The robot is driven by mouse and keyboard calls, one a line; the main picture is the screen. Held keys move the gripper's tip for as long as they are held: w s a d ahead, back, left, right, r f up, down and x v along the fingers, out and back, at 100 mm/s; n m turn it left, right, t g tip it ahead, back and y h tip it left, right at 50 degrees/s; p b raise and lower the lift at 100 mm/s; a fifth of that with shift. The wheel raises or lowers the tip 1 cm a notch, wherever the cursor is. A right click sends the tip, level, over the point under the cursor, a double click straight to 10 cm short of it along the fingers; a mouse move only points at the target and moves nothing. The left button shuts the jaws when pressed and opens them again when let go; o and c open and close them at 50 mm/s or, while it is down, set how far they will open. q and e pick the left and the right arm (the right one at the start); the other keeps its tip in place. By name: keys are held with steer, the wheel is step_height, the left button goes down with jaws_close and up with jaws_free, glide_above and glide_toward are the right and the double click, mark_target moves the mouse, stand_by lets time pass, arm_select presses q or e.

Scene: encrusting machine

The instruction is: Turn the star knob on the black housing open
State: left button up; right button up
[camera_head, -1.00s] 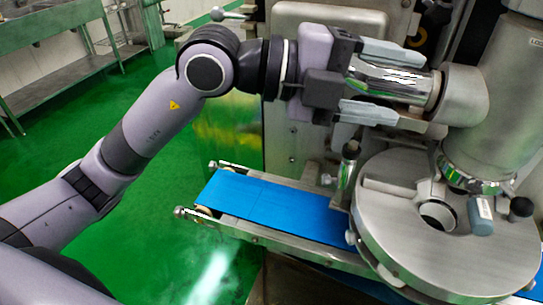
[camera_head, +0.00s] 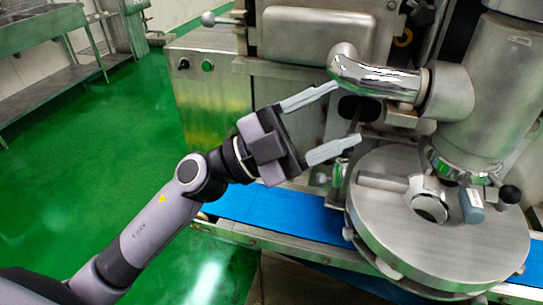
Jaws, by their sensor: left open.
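My left gripper (camera_head: 346,113) is open and empty near the middle of the picture. Its two fingers point right and slightly up, with the upper fingertip near the chrome pipe elbow (camera_head: 371,76) in the picture and the lower one below it. A dark area (camera_head: 352,106) shows under the elbow, between the fingertips; I cannot tell whether it is the black housing. I cannot make out the star knob clearly. My right gripper is not in view.
A blue conveyor belt (camera_head: 263,203) runs below the gripper. A round metal disc (camera_head: 440,244) with a small black ball knob (camera_head: 509,194) stands at the right. A steel cabinet (camera_head: 213,92) with buttons stands behind. Green floor (camera_head: 75,165) is clear at the left.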

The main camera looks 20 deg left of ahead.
arm_select(q)
steer(key=w+a+f+n+t+y, duration=0.2)
steer(key=a+f+n+t+y, duration=0.5)
steer(key=f+n+t, duration=0.2)
steer(key=shift+a+f+n+y, duration=0.25)
steer(key=shift+f+n+y, duration=0.2)
steer(key=shift+n, duration=0.95)
steer(key=shift+w+f, duration=0.1)
